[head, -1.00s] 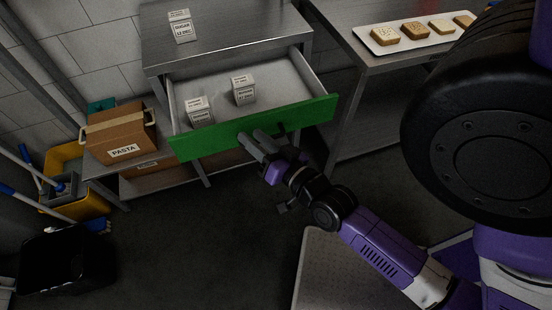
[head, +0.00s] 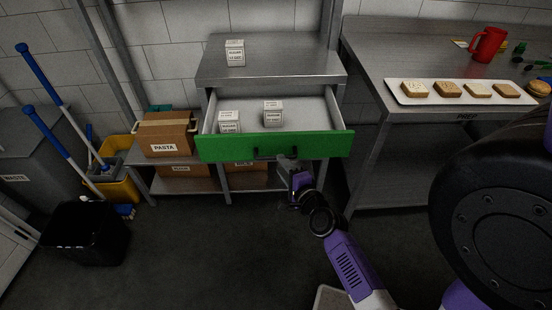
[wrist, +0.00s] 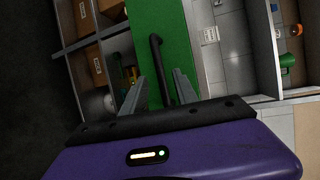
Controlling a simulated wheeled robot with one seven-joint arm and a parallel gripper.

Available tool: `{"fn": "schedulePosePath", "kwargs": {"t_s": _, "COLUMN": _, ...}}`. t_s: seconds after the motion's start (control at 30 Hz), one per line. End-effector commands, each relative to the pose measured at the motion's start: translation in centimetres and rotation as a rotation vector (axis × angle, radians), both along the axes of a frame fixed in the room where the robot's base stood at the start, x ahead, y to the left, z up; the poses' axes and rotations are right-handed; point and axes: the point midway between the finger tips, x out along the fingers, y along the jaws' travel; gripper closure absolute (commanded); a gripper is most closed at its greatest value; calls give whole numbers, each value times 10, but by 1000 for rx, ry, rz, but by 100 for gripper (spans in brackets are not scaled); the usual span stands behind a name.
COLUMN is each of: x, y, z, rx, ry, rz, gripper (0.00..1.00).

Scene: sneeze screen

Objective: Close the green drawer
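The green drawer (head: 222,150) is pulled out from the steel cabinet, and its inside shows. A dark bar handle (head: 275,152) is on its green front. Two white boxes, one at the left (head: 229,121) and one near the middle (head: 273,113), stand in the drawer. My gripper (head: 288,165) is at the drawer's front, just below and right of the handle's middle in the head view. In the wrist view my gripper (wrist: 160,85) has its fingers apart, with the handle (wrist: 160,65) seen between them against the green front (wrist: 150,18). Contact cannot be told.
A white box (head: 235,53) stands on the cabinet top. A counter at the right holds a tray of bread (head: 470,92) and a red mug (head: 487,45). The floor in front is clear.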

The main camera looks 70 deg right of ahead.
Motion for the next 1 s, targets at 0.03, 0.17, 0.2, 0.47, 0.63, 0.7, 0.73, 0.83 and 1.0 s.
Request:
{"fn": "schedulePosePath", "kwargs": {"t_s": 0.03, "x": 6, "y": -6, "z": 0, "rx": -1, "ry": -1, "rz": 0, "gripper": 65}}
{"fn": "schedulePosePath", "kwargs": {"t_s": 0.17, "x": 21, "y": -20, "z": -4, "rx": -2, "ry": 1, "rz": 0, "gripper": 65}}
{"fn": "schedulePosePath", "kwargs": {"t_s": 0.2, "x": 24, "y": -24, "z": -5, "rx": -2, "ry": 1, "rz": 0, "gripper": 65}}
{"fn": "schedulePosePath", "kwargs": {"t_s": 0.47, "x": 37, "y": -37, "z": -10, "rx": -3, "ry": 3, "rz": 1, "gripper": 65}}
{"fn": "schedulePosePath", "kwargs": {"t_s": 0.63, "x": 38, "y": -38, "z": -10, "rx": -3, "ry": 3, "rz": 1, "gripper": 65}}
{"fn": "schedulePosePath", "kwargs": {"t_s": 0.7, "x": 38, "y": -38, "z": -10, "rx": -3, "ry": 3, "rz": 1, "gripper": 65}}
{"fn": "schedulePosePath", "kwargs": {"t_s": 0.73, "x": 38, "y": -38, "z": -10, "rx": -3, "ry": 3, "rz": 1, "gripper": 65}}
{"fn": "schedulePosePath", "kwargs": {"t_s": 0.83, "x": 38, "y": -38, "z": -10, "rx": -3, "ry": 3, "rz": 1, "gripper": 84}}
{"fn": "schedulePosePath", "kwargs": {"t_s": 1.0, "x": 38, "y": -38, "z": -10, "rx": -3, "ry": 3, "rz": 1, "gripper": 100}}
